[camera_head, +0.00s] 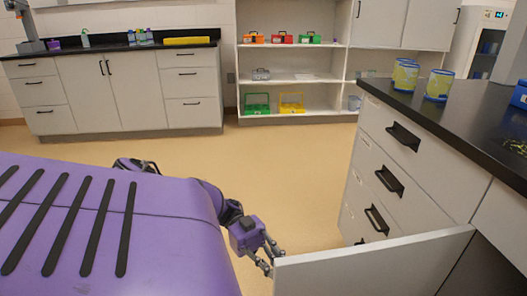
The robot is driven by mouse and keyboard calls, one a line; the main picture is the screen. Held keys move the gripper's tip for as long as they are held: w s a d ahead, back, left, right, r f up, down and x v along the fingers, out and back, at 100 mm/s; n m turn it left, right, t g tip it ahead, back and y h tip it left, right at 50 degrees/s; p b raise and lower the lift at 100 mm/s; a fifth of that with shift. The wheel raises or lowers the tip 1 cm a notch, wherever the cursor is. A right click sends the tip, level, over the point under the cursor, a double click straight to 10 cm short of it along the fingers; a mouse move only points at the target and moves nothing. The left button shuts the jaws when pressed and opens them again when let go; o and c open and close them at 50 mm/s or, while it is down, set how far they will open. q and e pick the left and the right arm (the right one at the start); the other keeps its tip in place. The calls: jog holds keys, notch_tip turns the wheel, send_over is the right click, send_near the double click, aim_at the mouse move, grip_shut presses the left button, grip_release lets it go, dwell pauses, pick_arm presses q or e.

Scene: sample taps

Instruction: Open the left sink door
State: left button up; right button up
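A pale grey-white door panel (375,268) stands out from the dark-topped counter at the lower right. It is swung open, with a dark cavity (492,268) showing beside its far right end. My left gripper (270,260), grey with a purple wrist, is at the panel's free left edge. Its fingertips are at or very close to that edge; whether they touch or grip it is unclear. The lower part of the panel is cut off by the frame. My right gripper is not in view.
A drawer unit with black handles (388,180) stands behind the panel. Its black countertop (458,126) carries yellow-blue cups (438,85). Shelves with coloured boxes and another cabinet (135,90) line the back wall. Tan floor (290,180) between is clear.

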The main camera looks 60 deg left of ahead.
pick_arm(q)
jog(key=s+a, duration=0.1)
jog(key=a, duration=0.6)
jog(key=shift+s+a, duration=0.25)
jog(key=shift+a, duration=0.05)
jog(key=shift+a, duration=0.15)
